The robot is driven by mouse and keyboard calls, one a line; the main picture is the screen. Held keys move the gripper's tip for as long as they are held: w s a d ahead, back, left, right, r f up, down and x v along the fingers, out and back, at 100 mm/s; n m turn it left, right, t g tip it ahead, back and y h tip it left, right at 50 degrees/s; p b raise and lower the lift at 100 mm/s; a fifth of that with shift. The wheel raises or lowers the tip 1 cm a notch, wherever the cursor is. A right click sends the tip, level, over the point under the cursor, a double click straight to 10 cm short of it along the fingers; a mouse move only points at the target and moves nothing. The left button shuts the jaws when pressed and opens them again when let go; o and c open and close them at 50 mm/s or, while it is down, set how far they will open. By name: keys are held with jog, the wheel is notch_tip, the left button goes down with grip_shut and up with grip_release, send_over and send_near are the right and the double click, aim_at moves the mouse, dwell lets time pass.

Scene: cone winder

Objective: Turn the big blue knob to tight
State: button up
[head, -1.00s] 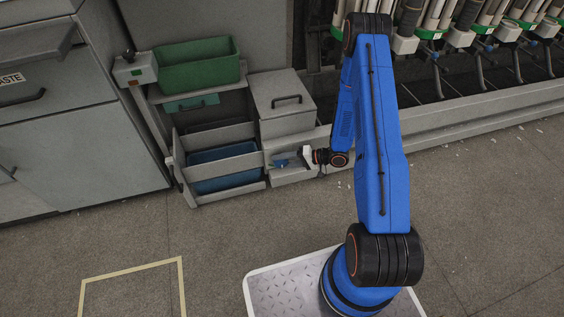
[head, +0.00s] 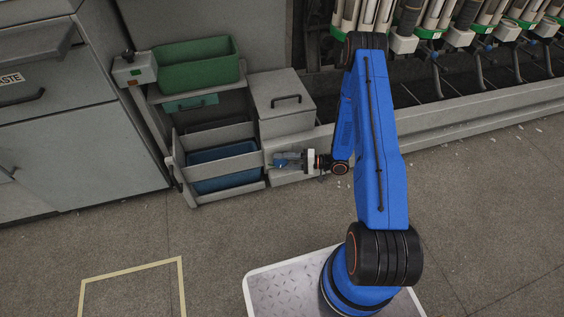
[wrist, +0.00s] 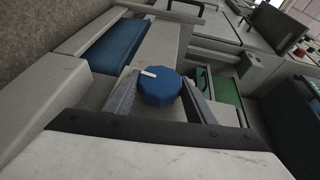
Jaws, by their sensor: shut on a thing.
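The big blue knob (wrist: 162,88) is faceted and shows between the two jaws in the wrist view. A white pointer mark lies on its face, toward the upper left in that view. My gripper (wrist: 160,95) is shut on the knob, with one finger on each side of it. In the head view my gripper (head: 290,160) reaches left to the knob (head: 281,162), which sits on the low grey housing (head: 290,178). The gripper partly covers the knob there. I cannot read any tight marking.
A blue bin (head: 225,171) stands in a grey frame left of the knob, with a green bin (head: 196,66) above it. A grey box with a black handle (head: 287,98) is just above the knob. Open floor lies in front.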

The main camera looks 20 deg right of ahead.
jog(key=o, duration=1)
jog(key=v, duration=1.7)
jog(key=shift+d+f, duration=0.1)
jog(key=shift+d, duration=0.2)
